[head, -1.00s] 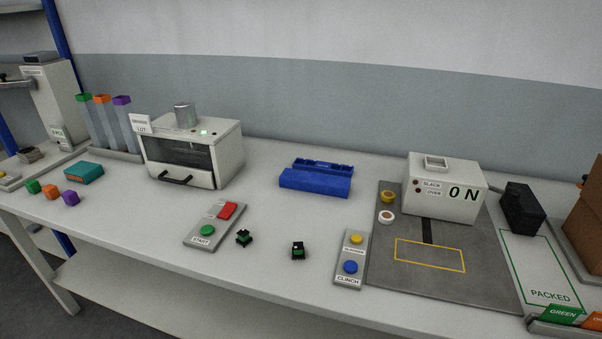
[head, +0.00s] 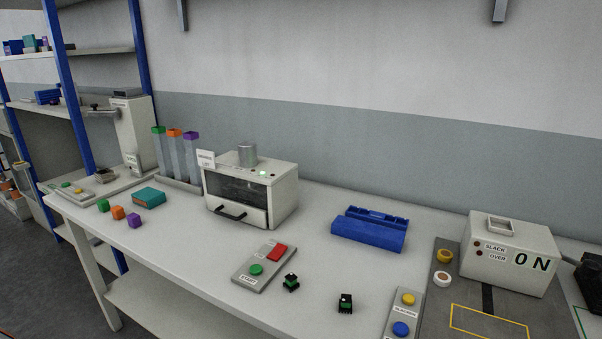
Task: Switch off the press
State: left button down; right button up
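No machine in view carries a readable "press" label. A tall white machine (head: 137,130) with a forward-reaching arm stands at the left end of the bench, and its base has a small panel (head: 72,188) with green and yellow buttons. A white box machine (head: 277,195) with a dark window and front handle stands in the middle, its green lamp (head: 263,173) lit. In front of it lies a control panel (head: 250,279) with a green button (head: 256,269) and a red switch (head: 277,252); the label by the green button is blurred now. Neither of my grippers is in view.
A white box (head: 512,252) reading "0 N" stands at right on a grey mat (head: 463,299). A panel (head: 404,312) has yellow and blue buttons. A blue fixture (head: 369,229), two small black-green parts (head: 291,283) and coloured cubes (head: 118,212) lie on the bench. Shelves (head: 100,49) stand left.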

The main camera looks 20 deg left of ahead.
aim_at(280, 250)
jog(key=j+z, duration=0.2)
jog(key=j, duration=0.25)
jog(key=k+j+z, duration=0.2)
jog(key=j, duration=0.2)
jog(key=j+z, duration=0.2)
jog(key=j, duration=0.2)
